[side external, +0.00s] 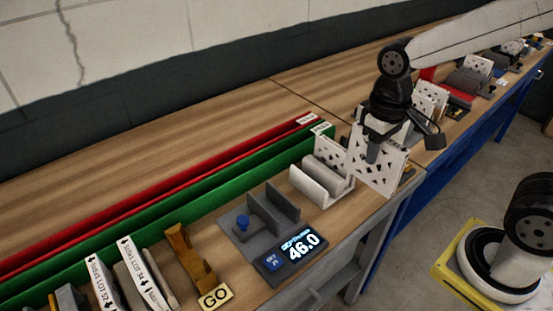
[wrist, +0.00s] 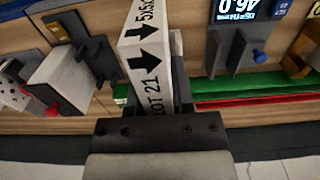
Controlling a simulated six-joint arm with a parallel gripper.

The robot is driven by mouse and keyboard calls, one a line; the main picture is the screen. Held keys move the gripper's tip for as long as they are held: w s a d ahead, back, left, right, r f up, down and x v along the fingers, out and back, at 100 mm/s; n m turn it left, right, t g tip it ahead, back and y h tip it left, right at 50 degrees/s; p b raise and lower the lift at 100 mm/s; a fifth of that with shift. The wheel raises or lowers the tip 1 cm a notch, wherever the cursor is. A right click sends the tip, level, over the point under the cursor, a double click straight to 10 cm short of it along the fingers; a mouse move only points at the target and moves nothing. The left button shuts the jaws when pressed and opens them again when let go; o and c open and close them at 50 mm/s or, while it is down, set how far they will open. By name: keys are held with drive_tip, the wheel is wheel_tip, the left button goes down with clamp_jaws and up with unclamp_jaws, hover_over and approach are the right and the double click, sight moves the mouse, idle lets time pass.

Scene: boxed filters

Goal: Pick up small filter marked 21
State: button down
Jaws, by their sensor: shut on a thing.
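My gripper (side external: 373,148) is shut on a white filter (side external: 392,168) with a perforated face, near the front edge of the bench. In the wrist view, the filter (wrist: 144,54) shows a white edge label with black arrows and "LOT 21" between the fingers of my gripper (wrist: 152,105). The filter stands about upright. I cannot tell whether its bottom touches the bench.
A pale grey holder (side external: 317,186) stands left of the held filter, with another perforated panel (side external: 331,153) behind it. A dark grey fixture (side external: 262,220) has a display reading 46.0 (side external: 292,249). Long green (side external: 180,205) and red (side external: 150,200) rails run behind. More labelled filters (side external: 103,284) stand front left.

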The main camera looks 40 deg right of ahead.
drive_tip(key=shift+s+r, duration=0.1)
drive_tip(key=shift+s, duration=0.15)
drive_tip(key=shift+w, duration=0.1)
idle(0.5)
